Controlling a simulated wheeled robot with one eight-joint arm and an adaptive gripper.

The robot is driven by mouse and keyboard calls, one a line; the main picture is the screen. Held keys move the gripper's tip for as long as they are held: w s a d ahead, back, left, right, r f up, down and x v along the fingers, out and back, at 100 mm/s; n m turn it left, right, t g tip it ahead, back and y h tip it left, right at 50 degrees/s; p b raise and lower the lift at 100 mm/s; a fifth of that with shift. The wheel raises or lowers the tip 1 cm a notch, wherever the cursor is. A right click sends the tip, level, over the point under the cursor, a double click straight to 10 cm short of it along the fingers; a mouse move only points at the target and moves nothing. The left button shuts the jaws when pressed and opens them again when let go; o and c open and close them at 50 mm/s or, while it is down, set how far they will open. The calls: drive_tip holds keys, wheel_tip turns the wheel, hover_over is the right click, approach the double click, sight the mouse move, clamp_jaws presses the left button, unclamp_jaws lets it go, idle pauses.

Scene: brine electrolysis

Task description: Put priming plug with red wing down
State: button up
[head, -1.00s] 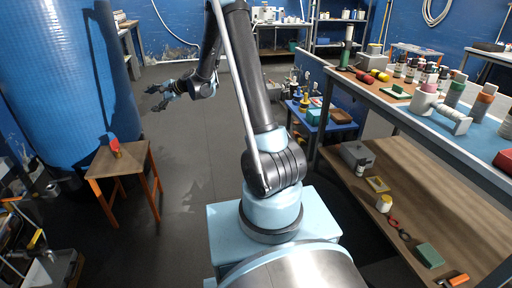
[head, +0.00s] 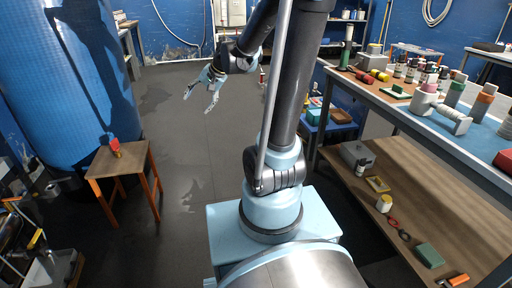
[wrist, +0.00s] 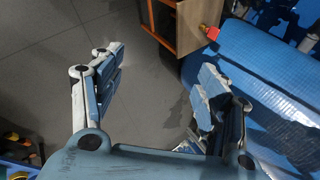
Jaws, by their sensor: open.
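The priming plug with the red wing (head: 115,147) stands on the small wooden stool (head: 134,160) at the left of the head view, beside the big blue tank. It has a red top over a yellowish body. In the wrist view the red and brass plug (wrist: 212,33) shows at the top, at the edge of the stool (wrist: 186,22). My gripper (head: 199,102) is open and empty over bare floor, to the right of the stool and apart from the plug. Its two spread fingers (wrist: 160,68) hold only air in the wrist view.
The blue tank (head: 72,75) rises behind the stool. A long bench (head: 450,145) with bottles and fittings runs along the right, with a lower shelf (head: 400,225). A low blue table (head: 325,122) stands right of my arm. Grey floor between stool and arm is clear.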

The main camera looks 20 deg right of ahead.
drive_tip(key=s+d+f+n+g+h, duration=0.1)
drive_tip(key=s+d+f+n+h, duration=0.1)
drive_tip(key=s+d, duration=0.6)
drive_tip(key=s+d+f+n+g+h, duration=0.1)
drive_tip(key=s+d+f+n+h, duration=0.2)
drive_tip(key=s, duration=1.4)
drive_tip(key=d+f+h, duration=0.1)
drive_tip(key=d+f, duration=0.2)
drive_tip(key=d, duration=0.2)
drive_tip(key=shift+d+f, duration=0.35)
drive_tip(key=shift+d, duration=0.05)
drive_tip(key=shift+w+f, duration=0.2)
drive_tip(key=shift+w, duration=0.15)
